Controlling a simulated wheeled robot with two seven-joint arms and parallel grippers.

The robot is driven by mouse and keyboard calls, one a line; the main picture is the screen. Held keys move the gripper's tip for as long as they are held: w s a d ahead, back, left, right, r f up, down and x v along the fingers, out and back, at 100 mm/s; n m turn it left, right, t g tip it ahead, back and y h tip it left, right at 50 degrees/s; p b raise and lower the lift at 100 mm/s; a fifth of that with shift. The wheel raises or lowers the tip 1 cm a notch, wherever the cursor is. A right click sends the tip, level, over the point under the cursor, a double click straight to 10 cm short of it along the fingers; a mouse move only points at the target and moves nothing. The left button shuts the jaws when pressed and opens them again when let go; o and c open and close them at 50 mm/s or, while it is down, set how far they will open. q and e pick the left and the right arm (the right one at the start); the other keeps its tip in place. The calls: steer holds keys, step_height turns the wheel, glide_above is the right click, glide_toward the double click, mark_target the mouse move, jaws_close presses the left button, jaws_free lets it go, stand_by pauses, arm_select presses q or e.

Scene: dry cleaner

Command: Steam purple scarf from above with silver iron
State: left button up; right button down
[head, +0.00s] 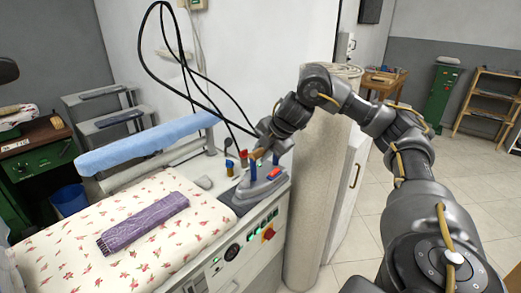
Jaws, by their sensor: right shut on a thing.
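The purple scarf (144,221) lies folded in a long strip on the flowered ironing board (190,236). The silver iron (260,183) is at the right end of the board, over the dark rest plate (232,204). My right gripper (259,157) is shut on the iron's handle from above, and its fingers are partly hidden. I cannot tell whether the iron touches the plate. My left gripper is not in view.
A blue padded arm (146,145) runs behind the board. Black cables (143,50) loop above the iron. Small coloured bottles (229,167) stand behind it. A rolled carpet (317,205) stands upright to the right. Controls (268,234) line the front.

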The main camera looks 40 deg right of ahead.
steer(key=shift+a+r, duration=0.15)
steer(key=shift+r, duration=0.15)
steer(key=s+a+f+n+g+y, duration=0.1)
steer(key=a+n+g+y, duration=0.3)
steer(key=a+n, duration=0.8)
steer(key=s+a+f+n+g+y, duration=0.1)
steer(key=a+f+n+g, duration=0.1)
steer(key=a+n+g, duration=0.7)
steer(key=s+a+n+t+h, duration=0.3)
steer(key=s+n+h, duration=0.2)
steer(key=n, duration=1.1)
steer(key=s+a+n+t+h, duration=0.2)
steer(key=s+n+h, duration=0.3)
steer(key=n, duration=1.1)
steer(key=shift+a+r+t+h, duration=0.45)
steer(key=shift+t+h, duration=0.15)
steer(key=shift+h, duration=0.6)
steer(key=shift+s+d, duration=0.1)
